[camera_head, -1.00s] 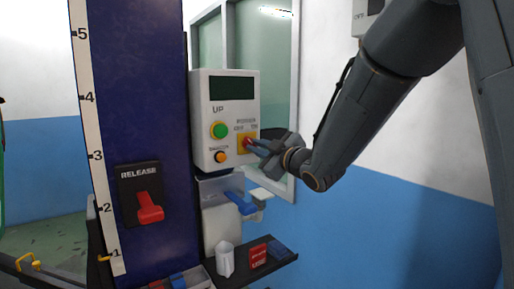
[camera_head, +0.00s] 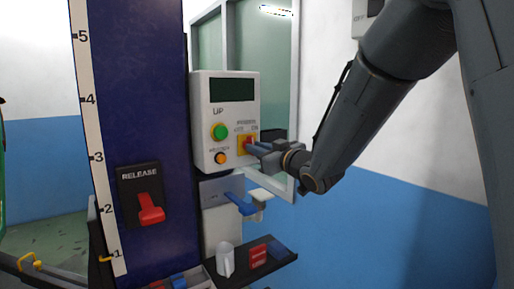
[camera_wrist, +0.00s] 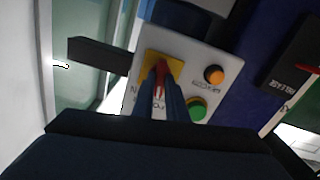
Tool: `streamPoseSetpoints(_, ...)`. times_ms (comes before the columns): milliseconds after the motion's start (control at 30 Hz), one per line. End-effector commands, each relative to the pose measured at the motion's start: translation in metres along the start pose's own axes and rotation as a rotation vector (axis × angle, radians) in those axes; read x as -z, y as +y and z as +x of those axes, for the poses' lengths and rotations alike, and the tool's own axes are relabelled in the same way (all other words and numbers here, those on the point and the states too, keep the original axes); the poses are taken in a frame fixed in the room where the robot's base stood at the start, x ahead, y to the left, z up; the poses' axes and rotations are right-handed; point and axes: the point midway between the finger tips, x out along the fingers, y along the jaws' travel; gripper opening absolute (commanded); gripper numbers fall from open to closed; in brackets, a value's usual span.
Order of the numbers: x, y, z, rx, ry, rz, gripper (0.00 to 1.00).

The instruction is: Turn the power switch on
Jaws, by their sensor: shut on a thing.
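The power switch is a red knob on a yellow plate (camera_head: 241,149) at the lower right of a white control box (camera_head: 226,118). My gripper (camera_head: 256,148) reaches the knob from the right, its fingers against it. In the wrist view the red knob (camera_wrist: 161,78) shows between my two blue-grey fingertips (camera_wrist: 163,88), which are shut on it. The fingers hide part of the plate and its lettering. I cannot clearly tell which way the knob points.
A green button (camera_head: 219,131) and an orange button (camera_head: 220,158) sit left of the switch. A blue column (camera_head: 135,90) carries a red release lever (camera_head: 150,208). Below the box is a dark shelf (camera_head: 250,262) with small items. A window frame stands behind.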

Motion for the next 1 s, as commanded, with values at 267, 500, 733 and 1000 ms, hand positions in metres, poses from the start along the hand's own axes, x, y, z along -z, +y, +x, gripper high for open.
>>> streamPoseSetpoints(267, 0.0007, 0.0001, -0.0002, 0.0, -0.001, 0.261, 0.0)
streamPoseSetpoints(500, 0.0009, 0.0003, -0.0002, 0.0, -0.001, 0.487, 0.0)
streamPoseSetpoints(733, 0.0011, 0.0004, -0.0002, 0.0, 0.0, 0.676, 0.0)
streamPoseSetpoints(1000, 0.0002, 0.0003, -0.0001, 0.0, -0.001, 0.826, 0.0)
